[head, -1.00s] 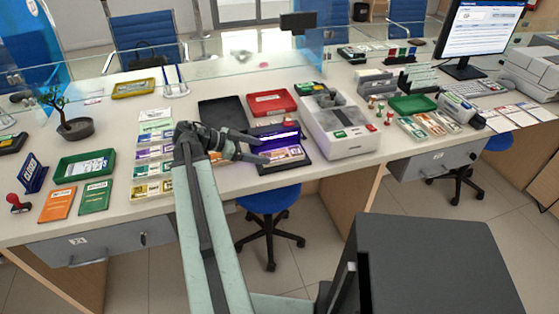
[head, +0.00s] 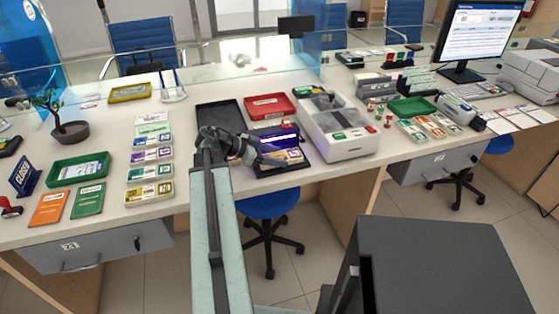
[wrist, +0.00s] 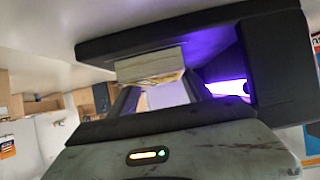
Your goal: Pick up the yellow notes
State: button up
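A bundle with a yellow-gold band, the yellow notes (head: 150,191), lies flat at the near end of a row of banknote bundles on the counter, left of my arm. My gripper (head: 268,156) is right of this row, low over the black detector (head: 290,167) with a purple light. Notes (head: 288,155) lie in the detector, just beyond my fingers. The wrist view shows the dark detector close up, its purple lamp (wrist: 226,88) and a pale bundle with a yellowish edge (wrist: 150,68). My fingertips are not clear, so I cannot tell their opening.
A note-counting machine (head: 338,130) stands right of the detector. A red tray (head: 268,106) and a black tray (head: 219,113) lie behind. A green tray (head: 80,171) and small plant (head: 70,130) are left. A glass screen (head: 220,67) runs along the back.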

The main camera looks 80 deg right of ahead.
aim_at(276, 157)
jog(key=c, duration=1)
notch_tip(276, 157, up, 10)
jog(key=p, duration=1)
